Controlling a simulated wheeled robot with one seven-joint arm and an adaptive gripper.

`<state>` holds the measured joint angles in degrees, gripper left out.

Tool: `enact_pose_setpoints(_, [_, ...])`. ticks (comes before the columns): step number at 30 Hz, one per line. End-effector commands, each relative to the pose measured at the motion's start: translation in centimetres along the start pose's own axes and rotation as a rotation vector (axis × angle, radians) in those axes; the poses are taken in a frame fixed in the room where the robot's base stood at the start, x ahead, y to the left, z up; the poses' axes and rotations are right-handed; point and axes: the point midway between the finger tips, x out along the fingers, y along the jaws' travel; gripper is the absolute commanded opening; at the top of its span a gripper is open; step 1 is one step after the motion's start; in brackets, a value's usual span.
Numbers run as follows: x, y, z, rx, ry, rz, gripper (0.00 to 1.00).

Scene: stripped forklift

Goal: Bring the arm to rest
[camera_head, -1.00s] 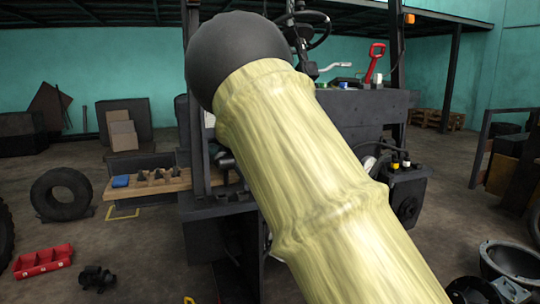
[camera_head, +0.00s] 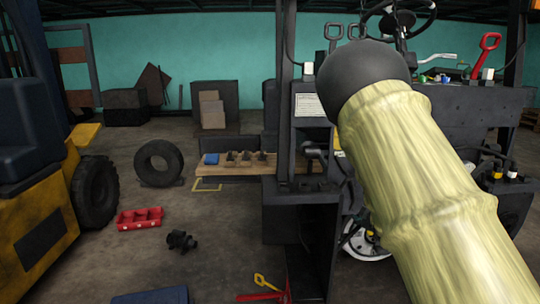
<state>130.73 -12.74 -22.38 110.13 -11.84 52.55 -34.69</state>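My arm, a thick pale yellow-green link with a dark round joint at its upper end, reaches up from the lower right of the head view. It hides part of the stripped forklift (camera_head: 298,200) behind it. My gripper does not show in this view, so its state and anything in it are hidden.
A yellow forklift (camera_head: 40,210) stands at the left. A loose tyre (camera_head: 158,163), a red tray (camera_head: 139,218) and a dark part (camera_head: 181,241) are on the floor. A wooden plank (camera_head: 235,168) bears a blue box (camera_head: 211,158).

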Motion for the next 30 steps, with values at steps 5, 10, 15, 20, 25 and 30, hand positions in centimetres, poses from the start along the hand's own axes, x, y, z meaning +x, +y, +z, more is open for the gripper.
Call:
enact_pose_setpoints(5, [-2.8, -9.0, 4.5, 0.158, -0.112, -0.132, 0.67])
enact_pose_setpoints(10, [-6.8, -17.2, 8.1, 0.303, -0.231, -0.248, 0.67])
enact_pose_setpoints(15, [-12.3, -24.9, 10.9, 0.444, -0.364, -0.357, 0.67])
enact_pose_setpoints(20, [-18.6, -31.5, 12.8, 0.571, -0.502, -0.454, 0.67])
enact_pose_setpoints(25, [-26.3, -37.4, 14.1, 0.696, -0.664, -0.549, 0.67])
enact_pose_setpoints(30, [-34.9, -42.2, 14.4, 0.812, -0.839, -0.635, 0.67])
